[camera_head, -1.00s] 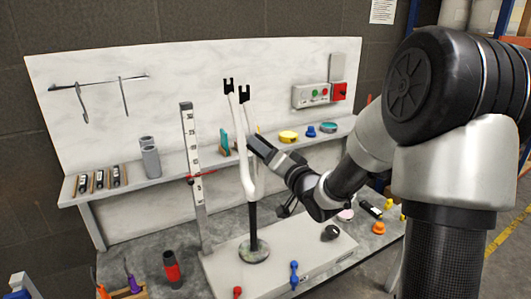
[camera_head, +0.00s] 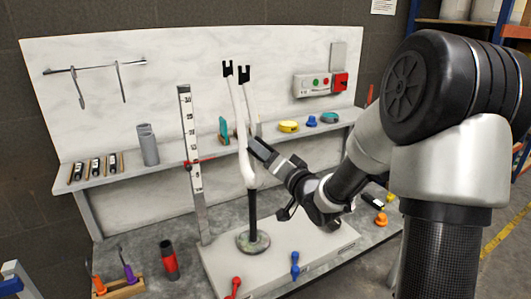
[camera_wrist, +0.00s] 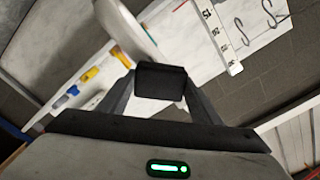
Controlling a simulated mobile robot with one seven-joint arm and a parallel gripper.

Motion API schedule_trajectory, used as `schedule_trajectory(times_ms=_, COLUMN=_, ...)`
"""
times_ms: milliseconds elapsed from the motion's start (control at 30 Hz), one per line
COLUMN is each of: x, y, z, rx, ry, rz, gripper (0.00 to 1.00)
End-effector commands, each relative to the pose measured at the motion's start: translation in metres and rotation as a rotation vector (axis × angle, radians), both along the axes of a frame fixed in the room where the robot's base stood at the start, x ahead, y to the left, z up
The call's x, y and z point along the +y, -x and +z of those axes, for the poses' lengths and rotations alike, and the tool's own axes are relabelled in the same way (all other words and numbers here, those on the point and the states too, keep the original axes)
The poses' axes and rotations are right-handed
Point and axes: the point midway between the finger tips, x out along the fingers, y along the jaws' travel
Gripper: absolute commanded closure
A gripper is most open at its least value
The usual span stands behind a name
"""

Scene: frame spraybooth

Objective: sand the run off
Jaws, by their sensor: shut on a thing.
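A white fork-shaped frame part (camera_head: 240,135) stands upright on a dark post with a round base (camera_head: 253,242) on the bench. Its two prongs end in dark tips at the top. My gripper (camera_head: 268,154) is shut on a dark block (camera_wrist: 161,80), held between the fingers in the wrist view. In the head view the block is just right of the white tubes, close to their lower part. In the wrist view a white tube (camera_wrist: 128,28) passes just beyond the block. Whether they touch I cannot tell. No run in the paint can be made out.
A tall scale (camera_head: 190,140) with a red marker stands left of the frame part. Red (camera_head: 236,283) and blue (camera_head: 294,262) clamps sit at the pale plate's front. A red-and-black cylinder (camera_head: 169,258) stands left. The shelf behind holds yellow, blue and teal items.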

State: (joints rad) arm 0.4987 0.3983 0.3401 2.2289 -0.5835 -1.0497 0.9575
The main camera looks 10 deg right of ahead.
Motion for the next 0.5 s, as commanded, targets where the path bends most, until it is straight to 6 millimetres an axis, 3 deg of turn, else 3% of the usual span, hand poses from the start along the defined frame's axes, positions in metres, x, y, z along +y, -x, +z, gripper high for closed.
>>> schedule_trajectory(times_ms=100, x=0.0, y=0.0, z=-0.015, rx=0.0, ry=0.0, rz=0.0, gripper=0.6)
schedule_trajectory(times_ms=333, x=0.0, y=0.001, z=-0.02, rx=-0.001, ry=0.0, rz=0.0, gripper=0.6)
schedule_trajectory(times_ms=500, x=0.0, y=0.0, z=-0.034, rx=-0.001, ry=0.0, rz=0.0, gripper=0.6)
